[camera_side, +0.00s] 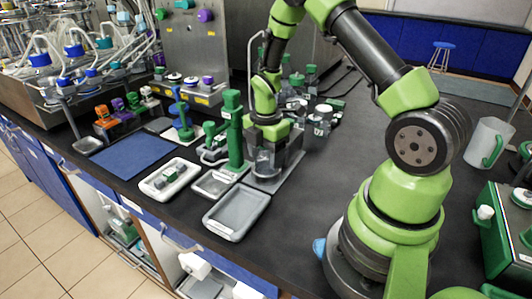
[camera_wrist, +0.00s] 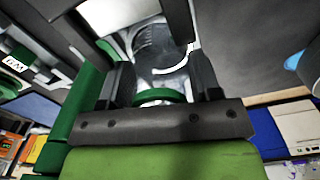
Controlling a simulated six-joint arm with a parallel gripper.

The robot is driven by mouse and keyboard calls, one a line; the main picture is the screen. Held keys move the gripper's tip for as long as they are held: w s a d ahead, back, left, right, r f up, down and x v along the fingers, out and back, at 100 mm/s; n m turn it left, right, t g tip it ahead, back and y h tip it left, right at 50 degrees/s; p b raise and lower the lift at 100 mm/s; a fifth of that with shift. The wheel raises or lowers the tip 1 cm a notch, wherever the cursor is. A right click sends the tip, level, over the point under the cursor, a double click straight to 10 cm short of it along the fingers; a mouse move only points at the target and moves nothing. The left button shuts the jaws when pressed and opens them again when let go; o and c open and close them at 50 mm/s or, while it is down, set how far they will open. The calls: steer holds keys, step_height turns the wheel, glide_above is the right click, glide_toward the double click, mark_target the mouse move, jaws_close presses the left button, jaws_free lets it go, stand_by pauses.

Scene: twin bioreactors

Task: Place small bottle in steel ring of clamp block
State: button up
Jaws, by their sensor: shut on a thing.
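My gripper (camera_side: 266,150) points down over the bench, just right of a tall green column. In the wrist view its two dark fingers (camera_wrist: 162,82) are shut on the small bottle (camera_wrist: 160,97), of which a green band and clear glass show between them. A curved bright steel edge, seemingly the steel ring (camera_wrist: 172,70), lies just beyond the bottle. In the side view the grey clamp block (camera_side: 288,172) stands directly under and around the gripper's tip. I cannot tell whether the bottle is inside the ring or only above it.
The tall green column (camera_side: 234,135) stands close on the left. An empty grey tray (camera_side: 237,213) lies in front, with a white tray of small parts (camera_side: 168,180) farther left. Green-capped bottles (camera_side: 318,120) stand behind. The bench right of the block is clear up to my base.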

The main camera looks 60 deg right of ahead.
steer(key=shift+f, duration=0.15)
steer(key=o, duration=1)
steer(key=shift+c, duration=0.2)
